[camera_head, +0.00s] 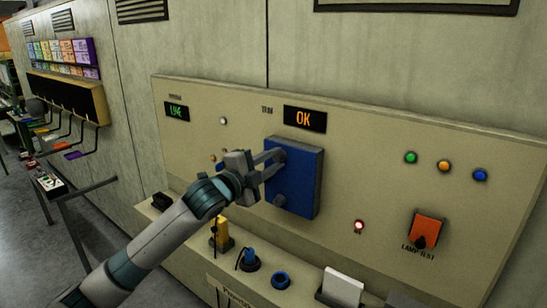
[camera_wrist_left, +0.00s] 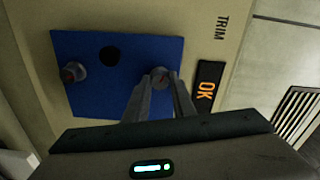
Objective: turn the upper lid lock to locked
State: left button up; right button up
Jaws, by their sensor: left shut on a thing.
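A blue lid (camera_head: 304,180) stands out from the beige wall panel; it also shows in the left wrist view (camera_wrist_left: 130,52). The upper lid lock (camera_wrist_left: 160,74) is a small round knob near the lid edge by the TRIM lettering. My left gripper (camera_head: 275,157) reaches it from the left, its fingers (camera_wrist_left: 160,84) shut on it and hiding part of it. Which way the upper lock is turned I cannot tell. The lower lid lock (camera_head: 279,200) is free; it is a grey knob with a reddish mark in the wrist view (camera_wrist_left: 73,73). My right gripper is not in view.
An OK display (camera_head: 305,120) sits just above the lid. A lit red lamp (camera_head: 359,226) and an orange lamp-test switch (camera_head: 428,230) are to the right.

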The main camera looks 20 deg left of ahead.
pick_arm(q)
jog(key=n+p, duration=0.1)
jog(key=n, duration=0.3)
dwell(0.4)
jog(key=o, duration=1.1)
jog(key=shift+c, duration=0.2)
jog(key=shift+s+a, duration=0.1)
jog(key=b+v, duration=0.6)
jog(key=v, duration=1.1)
